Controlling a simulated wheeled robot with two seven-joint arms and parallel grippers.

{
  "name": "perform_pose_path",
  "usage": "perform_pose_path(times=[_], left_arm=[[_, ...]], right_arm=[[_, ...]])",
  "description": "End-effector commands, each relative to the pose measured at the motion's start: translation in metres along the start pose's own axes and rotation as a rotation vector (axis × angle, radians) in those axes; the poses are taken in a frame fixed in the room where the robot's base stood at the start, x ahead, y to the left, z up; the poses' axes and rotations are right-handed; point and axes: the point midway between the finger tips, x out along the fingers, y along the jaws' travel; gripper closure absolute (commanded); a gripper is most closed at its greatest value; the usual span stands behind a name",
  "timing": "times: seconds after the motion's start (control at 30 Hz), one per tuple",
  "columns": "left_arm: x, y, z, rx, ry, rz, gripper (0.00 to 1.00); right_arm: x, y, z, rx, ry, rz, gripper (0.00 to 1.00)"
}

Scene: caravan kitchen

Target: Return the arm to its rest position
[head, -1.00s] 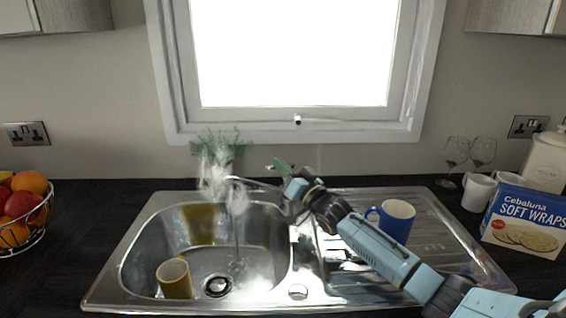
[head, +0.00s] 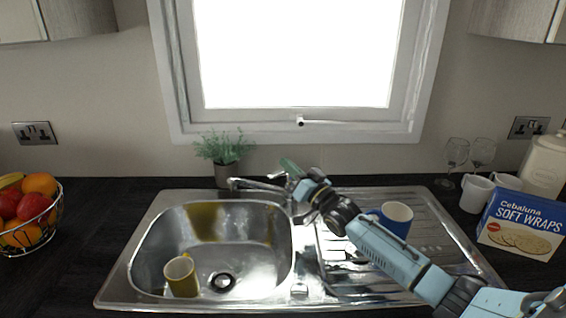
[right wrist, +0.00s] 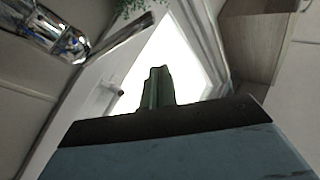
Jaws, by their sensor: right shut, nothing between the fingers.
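My right gripper (head: 289,166) is over the back of the sink, beside the tap (head: 258,184). Its fingers are shut with nothing between them; the shut fingers also show in the right wrist view (right wrist: 158,88). My right arm reaches in from the lower right across the drainer and partly hides a blue mug (head: 397,216). A yellow mug (head: 181,277) stands in the basin of the steel sink (head: 140,262), left of the drain. No water runs from the tap. My left gripper is not in view.
A potted plant (head: 225,160) stands behind the sink. A fruit basket (head: 36,238) is at left. The window (head: 297,60) is behind.

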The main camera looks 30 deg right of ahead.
Motion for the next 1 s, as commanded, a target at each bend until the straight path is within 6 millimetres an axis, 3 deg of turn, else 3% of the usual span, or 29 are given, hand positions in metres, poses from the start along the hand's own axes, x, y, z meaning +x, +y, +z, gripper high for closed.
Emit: perform_pose_path(times=[0.2, 0.4, 0.8, 1.0], left_arm=[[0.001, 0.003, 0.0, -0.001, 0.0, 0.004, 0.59], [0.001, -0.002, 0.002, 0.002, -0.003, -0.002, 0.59], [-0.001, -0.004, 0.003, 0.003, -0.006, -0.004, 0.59], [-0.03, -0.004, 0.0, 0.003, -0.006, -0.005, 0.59]], right_arm=[[-0.043, 0.005, 0.001, -0.002, -0.001, 0.0, 1.0], [-0.067, 0.007, 0.0, 0.0, 0.001, 0.0, 1.0], [-0.076, 0.007, -0.003, -0.001, 0.004, -0.002, 1.0], [-0.067, -0.004, -0.029, -0.001, 0.004, -0.002, 1.0]])
